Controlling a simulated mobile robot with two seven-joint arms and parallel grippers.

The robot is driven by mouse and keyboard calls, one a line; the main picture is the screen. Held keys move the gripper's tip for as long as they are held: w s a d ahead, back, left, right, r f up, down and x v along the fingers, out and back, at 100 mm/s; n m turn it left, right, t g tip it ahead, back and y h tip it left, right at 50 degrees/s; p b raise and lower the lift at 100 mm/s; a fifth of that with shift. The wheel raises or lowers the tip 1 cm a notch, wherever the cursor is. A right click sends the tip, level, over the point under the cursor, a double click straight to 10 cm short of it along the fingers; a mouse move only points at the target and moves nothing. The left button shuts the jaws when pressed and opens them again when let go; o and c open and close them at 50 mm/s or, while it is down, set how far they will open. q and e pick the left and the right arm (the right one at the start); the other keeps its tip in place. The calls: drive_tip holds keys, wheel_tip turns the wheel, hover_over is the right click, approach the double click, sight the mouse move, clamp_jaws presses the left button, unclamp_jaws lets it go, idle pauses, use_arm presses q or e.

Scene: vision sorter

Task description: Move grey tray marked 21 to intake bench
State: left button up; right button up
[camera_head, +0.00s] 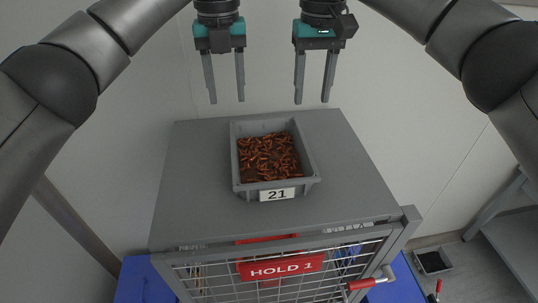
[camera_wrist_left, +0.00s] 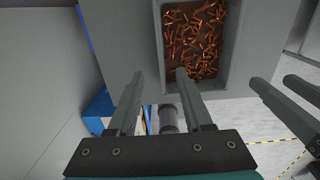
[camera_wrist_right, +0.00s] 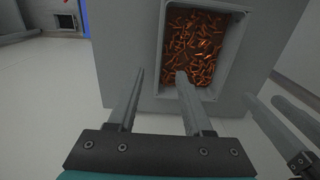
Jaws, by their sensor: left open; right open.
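The grey tray marked 21 (camera_head: 276,196) sits on the flat grey top of a cabinet labelled HOLD 1 (camera_head: 190,210). It is full of small copper-coloured pieces, and its number label faces the front. My left gripper (camera_head: 227,100) and my right gripper (camera_head: 313,100) are side by side behind and above the tray, both open and empty, apart from it. The tray also shows in the left wrist view (camera_wrist_left: 157,40) and in the right wrist view (camera_wrist_right: 162,50), beyond the open fingers. I cannot make out an intake bench for certain.
The cabinet's wire mesh front (camera_head: 270,286) has a red HOLD 1 sign (camera_head: 280,268) and a red-handled latch (camera_head: 362,284). A grey bench or shelf (camera_head: 518,235) stands at the right edge. A small dark-filled tray (camera_head: 433,262) lies low at the right. A pale wall is behind.

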sight(233, 145)
use_arm(q)
wheel_tip(233, 145, down, 14)
drive_tip(key=shift+w+f, duration=0.1)
use_arm(e)
wheel_tip(233, 145, down, 14)
drive_tip(key=shift+f, duration=0.15)
use_arm(q)
clamp_jaws()
use_arm(e)
clamp_jaws()
drive_tip(key=shift+w, duration=0.1)
idle(0.6)
